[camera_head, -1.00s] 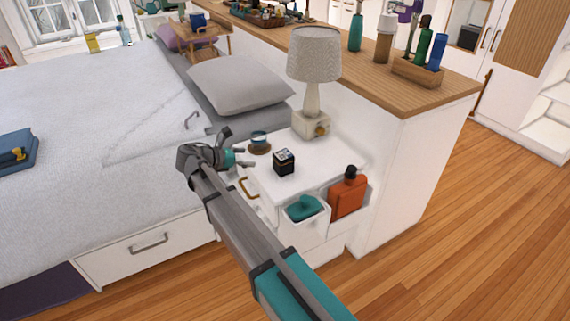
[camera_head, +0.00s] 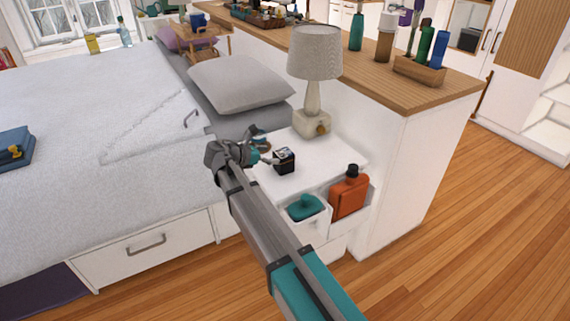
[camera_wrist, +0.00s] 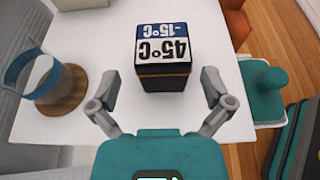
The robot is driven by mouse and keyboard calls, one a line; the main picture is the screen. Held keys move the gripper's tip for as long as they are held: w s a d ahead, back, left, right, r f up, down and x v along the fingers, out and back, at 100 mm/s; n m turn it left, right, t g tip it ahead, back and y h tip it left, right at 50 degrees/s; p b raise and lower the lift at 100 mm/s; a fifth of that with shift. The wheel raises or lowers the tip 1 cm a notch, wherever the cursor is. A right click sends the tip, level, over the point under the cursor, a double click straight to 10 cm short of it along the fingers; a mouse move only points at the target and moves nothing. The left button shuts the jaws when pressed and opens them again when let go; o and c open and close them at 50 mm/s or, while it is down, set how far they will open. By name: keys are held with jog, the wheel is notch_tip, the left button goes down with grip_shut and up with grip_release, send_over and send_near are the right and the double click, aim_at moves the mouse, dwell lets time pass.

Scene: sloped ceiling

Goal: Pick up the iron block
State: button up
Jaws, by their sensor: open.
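A small dark block (camera_head: 284,161), taken as the iron block, stands on the white nightstand (camera_head: 318,152). In the wrist view the block (camera_wrist: 162,62) has a dark body and a blue and white label reading 45°C and -15°C on top. My gripper (camera_head: 268,147) is open and empty, just left of the block in the head view. In the wrist view its two fingers (camera_wrist: 158,88) are spread wide, one to each side of the block's near face, with gaps on both sides. The block's lower left is partly hidden by a finger in the head view.
A glass on a round wooden coaster (camera_wrist: 62,92) stands left of the block. A lamp (camera_head: 313,110) is behind it. Side bins hold an orange bottle (camera_head: 348,193) and a teal item (camera_head: 305,206). The bed (camera_head: 90,140) lies left; nightstand space right of the block is clear.

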aim_at(280, 153)
dwell(0.3)
jog(key=shift+b+x, duration=0.85)
jog(key=shift+x, duration=1.8)
jog(key=shift+s, duration=0.1)
jog(key=c, duration=1.1)
jog(key=shift+r, duration=0.25)
